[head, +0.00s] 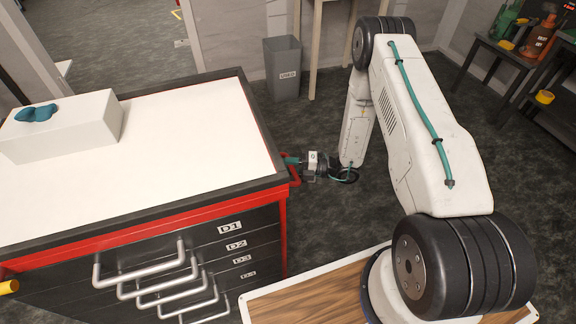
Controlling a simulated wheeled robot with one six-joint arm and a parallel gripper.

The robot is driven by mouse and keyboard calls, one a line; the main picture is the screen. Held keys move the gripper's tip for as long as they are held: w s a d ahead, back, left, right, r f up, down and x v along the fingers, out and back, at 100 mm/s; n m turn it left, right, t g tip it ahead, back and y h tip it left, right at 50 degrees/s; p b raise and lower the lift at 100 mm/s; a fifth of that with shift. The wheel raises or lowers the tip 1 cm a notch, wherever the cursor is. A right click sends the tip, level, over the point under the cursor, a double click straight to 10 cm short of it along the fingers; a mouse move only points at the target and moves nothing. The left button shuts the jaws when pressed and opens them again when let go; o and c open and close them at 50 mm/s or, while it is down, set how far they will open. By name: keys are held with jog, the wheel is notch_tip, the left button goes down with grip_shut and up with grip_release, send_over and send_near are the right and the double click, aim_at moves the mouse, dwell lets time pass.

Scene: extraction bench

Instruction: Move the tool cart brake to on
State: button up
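The tool cart (285,213) is black and red with a white top and several labelled drawers, filling the left of the head view. A red part (295,175) sticks out from its right side near the front corner. I cannot tell whether this is the brake, and I see no on or off marking. A yellow-ended part (8,287) shows at the cart's lower left. My gripper (292,161) is at the cart's right edge, beside the red part. Its fingers are small and partly hidden, so I cannot tell whether they touch or hold it.
A white box (70,132) with a teal item (37,112) on it stands on the cart top. A grey bin labelled USED (282,68) stands behind. A dark bench (505,52) with bottles is at the upper right. Floor (235,50) is clear between cart and bin.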

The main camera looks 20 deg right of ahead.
jog(key=v, duration=0.7)
jog(key=shift+d, duration=0.4)
jog(key=shift+s, duration=0.15)
jog(key=s+a+r+n+g+h, duration=0.2)
jog(key=s+r+n+g, duration=0.15)
jog(key=r+n, duration=0.5)
jog(key=s+a+r+n+g+h, duration=0.15)
jog(key=r+n+g, duration=0.35)
jog(key=r, duration=0.6)
jog(key=s+a+r+n+g+h, duration=0.1)
jog(key=s+a+r+n+g, duration=0.15)
jog(key=r+n, duration=0.65)
jog(key=s+d+r+n+t+h, duration=0.2)
jog(key=s+r+n+h, duration=0.4)
jog(key=s+n, duration=0.3)
jog(key=s+d+r+n+t+h, duration=0.3)
jog(key=s+r+n+h, duration=0.3)
jog(key=s, duration=0.6)
notch_tip(320, 180, up, 3)
jog(key=n, duration=0.3)
jog(key=shift+f, duration=0.15)
